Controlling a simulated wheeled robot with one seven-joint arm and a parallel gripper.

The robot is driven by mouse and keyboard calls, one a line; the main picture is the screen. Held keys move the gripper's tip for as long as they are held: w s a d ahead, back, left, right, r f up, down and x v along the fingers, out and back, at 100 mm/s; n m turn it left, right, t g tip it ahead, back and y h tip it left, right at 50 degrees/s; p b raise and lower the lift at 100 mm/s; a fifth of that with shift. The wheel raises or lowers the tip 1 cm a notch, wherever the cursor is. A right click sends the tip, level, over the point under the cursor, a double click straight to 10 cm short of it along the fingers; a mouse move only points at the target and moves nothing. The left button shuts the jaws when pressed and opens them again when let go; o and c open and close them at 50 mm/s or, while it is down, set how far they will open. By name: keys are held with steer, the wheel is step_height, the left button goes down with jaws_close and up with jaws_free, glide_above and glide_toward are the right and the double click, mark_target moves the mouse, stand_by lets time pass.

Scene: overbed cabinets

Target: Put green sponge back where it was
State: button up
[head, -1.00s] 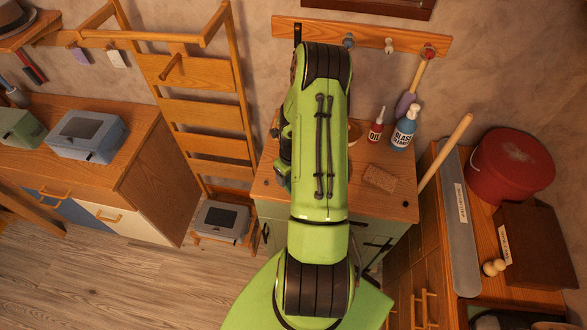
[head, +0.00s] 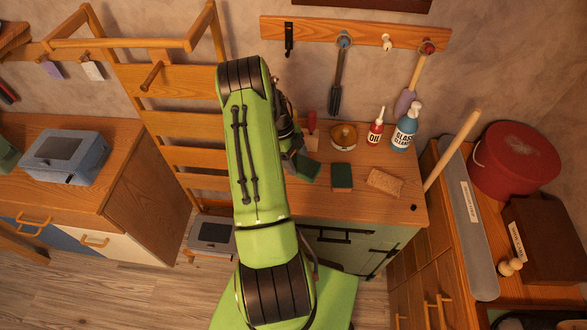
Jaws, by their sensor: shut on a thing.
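My gripper (head: 294,158) is partly hidden behind my green arm, over the left part of the wooden cabinet top. It is shut on a green sponge (head: 308,168), a flat green block showing just to the right of the arm. I cannot tell whether the sponge touches the cabinet top. A second dark green block (head: 342,176) with a brown lower edge lies on the top to its right, apart from it. A tan sponge-like block (head: 385,181) lies further right.
A black brush hangs from the peg rail (head: 360,34). The cabinet top's front right (head: 390,208) is clear.

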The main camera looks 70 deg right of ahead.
step_height(320, 180, down, 4)
steer(key=shift+w+f, duration=0.1)
steer(key=o, duration=0.9)
steer(key=shift+o, duration=0.2)
